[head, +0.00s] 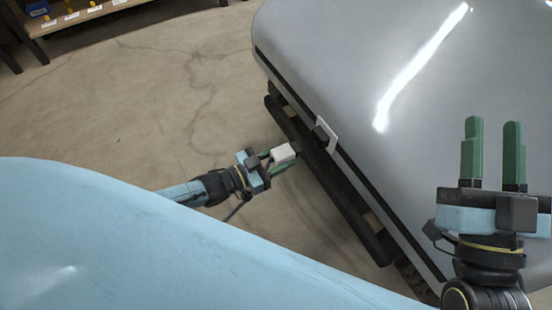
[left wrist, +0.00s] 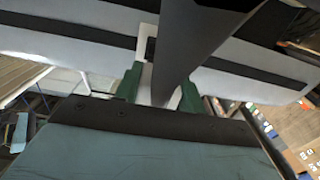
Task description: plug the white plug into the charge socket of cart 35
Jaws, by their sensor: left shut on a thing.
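The white plug (head: 284,153) is held between the green fingers of my left gripper (head: 272,158), a little to the left of the cart's side in the head view. The cart (head: 420,80) has a smooth grey roof; no number is readable. A black part in a white frame (head: 326,133), seemingly the charge socket, sits on its near edge, up and right of the plug with a gap between. In the left wrist view, a pale frame piece (left wrist: 148,38) shows beyond the fingers (left wrist: 160,88); a dark tapered shape hides much of the plug. My right gripper (head: 492,150) is open and empty over the cart's right part.
A dark bumper rail (head: 340,190) runs along the cart's lower side, close to my left gripper. A shelf (head: 85,12) with a blue bin stands at the upper left. A large light-blue surface (head: 150,240) fills the lower left. Concrete floor (head: 150,90) is clear between.

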